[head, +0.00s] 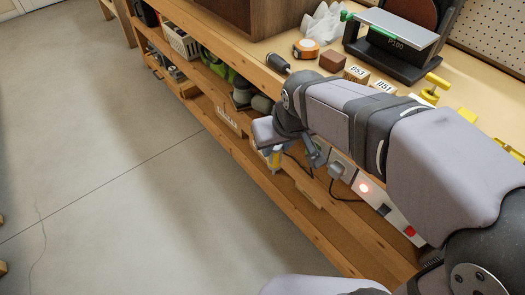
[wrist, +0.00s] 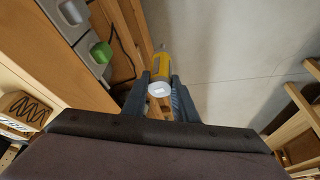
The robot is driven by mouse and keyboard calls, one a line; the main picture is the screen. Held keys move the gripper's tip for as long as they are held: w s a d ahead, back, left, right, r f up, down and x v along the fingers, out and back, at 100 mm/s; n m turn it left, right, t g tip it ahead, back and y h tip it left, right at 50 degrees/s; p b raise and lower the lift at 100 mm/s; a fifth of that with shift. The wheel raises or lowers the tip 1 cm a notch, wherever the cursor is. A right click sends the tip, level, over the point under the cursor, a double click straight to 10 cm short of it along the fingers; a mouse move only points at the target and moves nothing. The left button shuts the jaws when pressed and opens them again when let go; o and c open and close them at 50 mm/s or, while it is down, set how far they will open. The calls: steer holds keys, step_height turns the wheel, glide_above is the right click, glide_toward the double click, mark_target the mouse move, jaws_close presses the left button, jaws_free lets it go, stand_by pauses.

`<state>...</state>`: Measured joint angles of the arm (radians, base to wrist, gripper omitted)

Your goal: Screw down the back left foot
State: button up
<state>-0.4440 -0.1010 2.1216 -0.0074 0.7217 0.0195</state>
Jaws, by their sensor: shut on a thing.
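My gripper (wrist: 160,96) is shut on a yellow cylinder with a pale end (wrist: 161,70), which looks like a tool handle. A thin grey tip shows at its far end in the wrist view. In the head view the yellow cylinder (head: 275,158) hangs below my wrist, out in front of the bench's lower shelf. A brown wooden cabinet (head: 228,18) stands at the back of the bench, cut off by the picture's top edge. The back left foot cannot be made out in either view.
A power strip (head: 365,188) with a lit red switch runs along the bench front.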

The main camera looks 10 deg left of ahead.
steer(key=w+d+r+m+h+p, duration=0.2)
steer(key=w+d+r+m+p, duration=0.25)
steer(key=d+r+p, duration=0.5)
steer(key=w+d+r+m+h+p, duration=0.15)
steer(key=d+r+m+p, duration=0.25)
steer(key=d+r+p, duration=0.55)
steer(key=w+d+r+m+h+p, duration=0.15)
steer(key=d+r+m+p, duration=0.35)
steer(key=d+p, duration=0.7)
steer(key=s+d+r+m+g+p, duration=0.1)
steer(key=s+d, duration=0.3)
steer(key=d, duration=0.4)
steer(key=s+d+r+m+h+p, duration=0.1)
steer(key=s+d+m, duration=0.15)
steer(key=d, duration=0.65)
steer(key=s+d+g+p, duration=0.1)
steer(key=s+d, duration=0.3)
steer(key=d, duration=0.4)
steer(key=s+d+m+g+p, duration=0.1)
steer(key=s+d+m+p, duration=0.1)
steer(key=s+d, duration=0.5)
steer(key=s+d+m+g+p, duration=0.1)
steer(key=s+d+m, duration=0.3)
steer(key=s, duration=1.2)
steer(key=d+p, duration=0.1)
steer(key=d, duration=0.2)
steer(key=shift+d+h, duration=0.3)
steer(key=shift+d, duration=0.1)
steer(key=shift+w+f, duration=0.1)
steer(key=shift+f, duration=0.1)
